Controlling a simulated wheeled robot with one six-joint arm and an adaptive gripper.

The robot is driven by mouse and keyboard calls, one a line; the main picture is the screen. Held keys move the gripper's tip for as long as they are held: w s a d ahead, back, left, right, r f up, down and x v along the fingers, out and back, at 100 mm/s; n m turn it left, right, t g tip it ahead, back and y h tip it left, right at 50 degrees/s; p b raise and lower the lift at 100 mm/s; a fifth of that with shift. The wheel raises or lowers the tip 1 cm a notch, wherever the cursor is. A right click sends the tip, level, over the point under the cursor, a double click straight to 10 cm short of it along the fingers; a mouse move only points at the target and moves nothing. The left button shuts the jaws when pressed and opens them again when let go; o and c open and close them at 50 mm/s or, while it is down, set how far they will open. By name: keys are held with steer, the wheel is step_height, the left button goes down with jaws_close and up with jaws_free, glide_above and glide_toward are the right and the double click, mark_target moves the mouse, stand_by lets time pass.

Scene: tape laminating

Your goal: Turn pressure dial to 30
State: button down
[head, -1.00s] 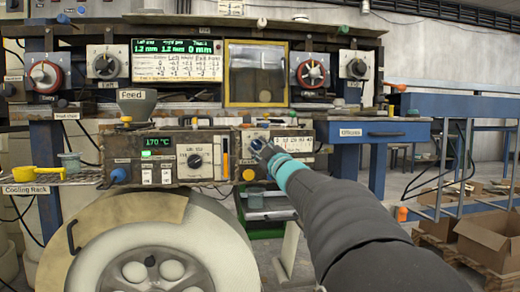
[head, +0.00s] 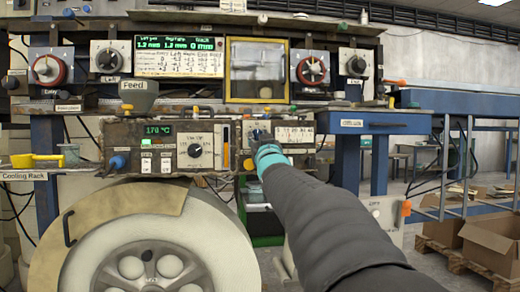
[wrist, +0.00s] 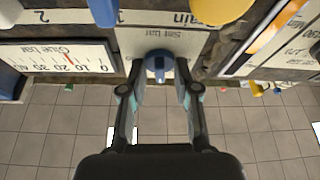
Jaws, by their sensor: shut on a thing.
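The pressure dial (wrist: 159,67) is a small blue knob on a pale plate marked "Set bar". In the wrist view it sits between the two fingertips of my gripper (wrist: 160,78), which is shut on it. In the head view the dial is mostly hidden by my gripper (head: 262,141). The "Glue bar" gauge (wrist: 58,58), a white scale with a red needle, is beside the dial, upside down in the wrist view. The needle stands in the middle part of the scale, away from zero; its exact reading is unclear. The gauge (head: 294,134) is too small to read in the head view.
A control box (head: 160,148) with a green 170 °C display and a black knob stands left of the dial. A large pale wheel (head: 148,245) is below.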

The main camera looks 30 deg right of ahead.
steer(key=m+h, duration=0.1)
steer(key=m, duration=0.1)
steer(key=m+h, duration=0.1)
steer(key=m, duration=0.1)
steer(key=m+g+h, duration=0.1)
steer(key=m, duration=0.1)
steer(key=shift+w+a+r+m+p, duration=0.1)
steer(key=shift+a+m+p, duration=0.2)
steer(key=shift+p, duration=0.1)
steer(key=m+g+h+p, duration=0.1)
steer(key=m+p, duration=0.1)
steer(key=m, duration=0.1)
steer(key=shift+r+m+h, duration=0.15)
steer(key=shift+m+h, duration=0.15)
steer(key=shift+h, duration=0.1)
steer(key=shift+m+g+h+p, duration=0.8)
steer(key=shift+m+p, duration=0.75)
steer(key=shift+m, duration=0.75)
steer(key=c, duration=1.2)
jaws_free()
